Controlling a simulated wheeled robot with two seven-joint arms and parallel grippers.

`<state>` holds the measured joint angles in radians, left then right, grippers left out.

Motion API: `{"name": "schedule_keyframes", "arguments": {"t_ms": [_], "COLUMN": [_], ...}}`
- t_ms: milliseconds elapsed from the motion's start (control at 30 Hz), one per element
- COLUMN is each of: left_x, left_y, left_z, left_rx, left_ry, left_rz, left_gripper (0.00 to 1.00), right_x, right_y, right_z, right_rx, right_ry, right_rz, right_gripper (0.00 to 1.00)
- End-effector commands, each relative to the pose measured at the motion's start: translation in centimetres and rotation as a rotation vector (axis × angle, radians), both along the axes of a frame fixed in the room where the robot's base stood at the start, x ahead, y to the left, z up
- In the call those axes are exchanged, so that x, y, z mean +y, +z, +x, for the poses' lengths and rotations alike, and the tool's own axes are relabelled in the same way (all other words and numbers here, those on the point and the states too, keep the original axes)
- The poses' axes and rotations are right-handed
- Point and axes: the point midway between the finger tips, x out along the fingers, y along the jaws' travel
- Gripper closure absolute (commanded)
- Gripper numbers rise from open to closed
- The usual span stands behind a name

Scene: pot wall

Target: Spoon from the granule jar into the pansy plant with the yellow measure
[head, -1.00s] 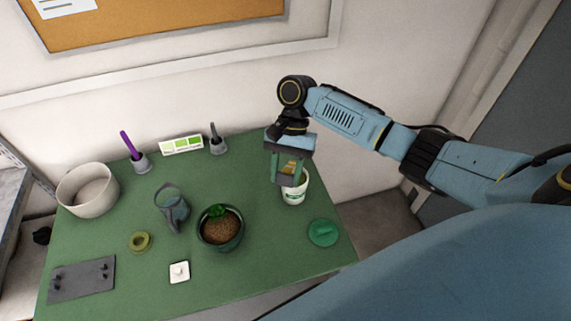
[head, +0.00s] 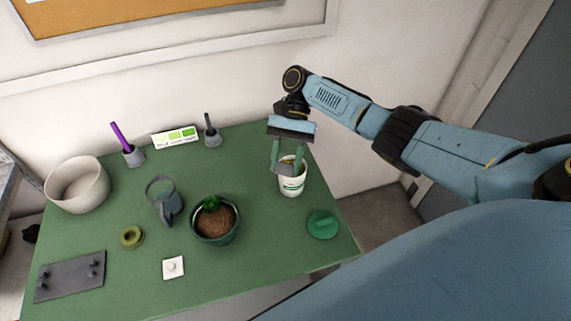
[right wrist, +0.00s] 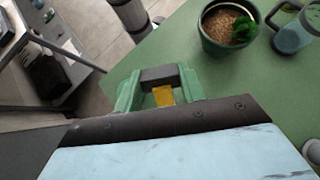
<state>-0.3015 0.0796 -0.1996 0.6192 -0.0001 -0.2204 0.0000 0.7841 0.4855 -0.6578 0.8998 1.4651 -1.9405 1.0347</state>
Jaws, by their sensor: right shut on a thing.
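My right gripper (head: 287,168) is shut on the yellow measure, fingers pointing down over the mouth of the granule jar (head: 292,186). The jar is white with a green label and stands at the table's right back. In the right wrist view the yellow measure (right wrist: 163,95) shows between the green fingers, beside a dark grey block. The measure's bowl is hidden, so I cannot tell whether it is inside the jar or holds granules. The pansy plant (head: 211,204), with green leaves and brown soil, sits in a dark green pot (head: 216,239) left of the jar. My left gripper is out of view.
A green lid (head: 322,224) lies right of the pot. A watering can (head: 165,200), olive ring (head: 131,237), white square piece (head: 173,267), grey plate (head: 70,276) and large cream pot (head: 78,184) occupy the left. The wall is close behind the table (head: 250,265).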

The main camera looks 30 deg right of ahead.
Motion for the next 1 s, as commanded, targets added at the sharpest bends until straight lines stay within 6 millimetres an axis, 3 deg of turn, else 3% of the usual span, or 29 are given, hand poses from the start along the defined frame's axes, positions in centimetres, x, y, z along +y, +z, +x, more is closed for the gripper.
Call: {"name": "schedule_keyframes", "arguments": {"t_ms": [200,333,633,867,1000], "left_x": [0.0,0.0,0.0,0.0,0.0], "left_y": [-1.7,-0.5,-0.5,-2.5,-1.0], "left_z": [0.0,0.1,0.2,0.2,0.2], "left_rx": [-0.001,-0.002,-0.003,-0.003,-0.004], "left_ry": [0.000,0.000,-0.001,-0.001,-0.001], "left_rz": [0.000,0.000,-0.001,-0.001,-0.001], "left_gripper": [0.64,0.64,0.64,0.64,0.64], "right_x": [-0.2,0.2,0.9,0.7,0.9], "right_y": [-0.9,-1.3,-3.4,-5.0,-4.5], "right_z": [0.1,-0.4,-1.0,-0.8,-1.0], "right_rx": [0.011,-0.046,-0.165,-0.270,-0.293], "right_ry": [0.000,0.003,0.004,0.002,0.000], "right_rz": [0.009,-0.049,-0.172,-0.278,-0.307], "right_gripper": [0.80,0.80,0.80,0.80,0.80]}}
